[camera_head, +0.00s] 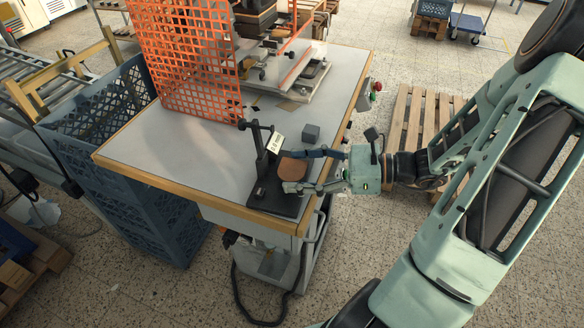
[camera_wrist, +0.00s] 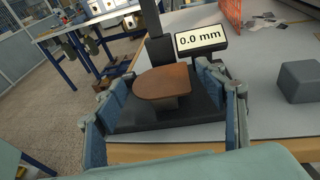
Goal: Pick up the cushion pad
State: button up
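A brown, flat pad with one rounded end (camera_head: 292,168) looks like the cushion pad. In the wrist view the pad (camera_wrist: 163,84) sits raised on a small dark support over the black base (camera_wrist: 135,121) of a thickness gauge. My gripper (camera_head: 288,171) is open, with one finger on each side of the pad. In the wrist view my gripper (camera_wrist: 157,80) shows gaps between both fingers and the pad. I see no contact. The gauge's display (camera_wrist: 201,38) reads 0.0 mm.
A grey block (camera_head: 311,133) lies on the worktable (camera_head: 190,146) beside the gauge. The gauge's dark upright (camera_head: 257,140) stands just behind the pad. An orange mesh guard (camera_head: 198,60) and a blue crate (camera_head: 110,110) stand farther left. The tabletop left of the gauge is clear.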

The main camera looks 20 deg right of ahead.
jog(key=c, duration=0.6)
jog(key=shift+o, duration=0.2)
jog(key=shift+r, duration=0.1)
